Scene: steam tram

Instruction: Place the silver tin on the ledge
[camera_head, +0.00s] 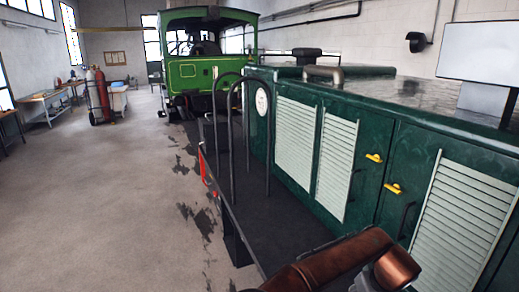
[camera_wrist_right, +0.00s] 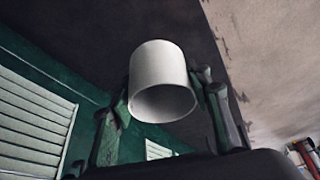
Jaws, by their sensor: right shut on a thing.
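The silver tin (camera_wrist_right: 158,66) is a pale, plain cylinder in the right wrist view, with a dark hollow showing at its lower end in the picture. My right gripper (camera_wrist_right: 166,98) is shut on it, one dark finger on each side. The ledge, a dark running board (camera_head: 274,222), lies along the side of the dark green locomotive in the head view and also shows behind the tin in the right wrist view (camera_wrist_right: 80,28). I cannot tell how high the tin is above it. In the head view my copper-coloured arm covers its near end, and neither gripper shows.
Dark hoop handrails (camera_head: 232,140) stand on the ledge. The locomotive's side has pale louvred panels (camera_head: 337,165) and yellow latches (camera_head: 392,188). A light green tram (camera_head: 205,72) stands beyond. The floor (camera_head: 90,190) at left is clear; gas cylinders (camera_head: 98,96) stand farther back.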

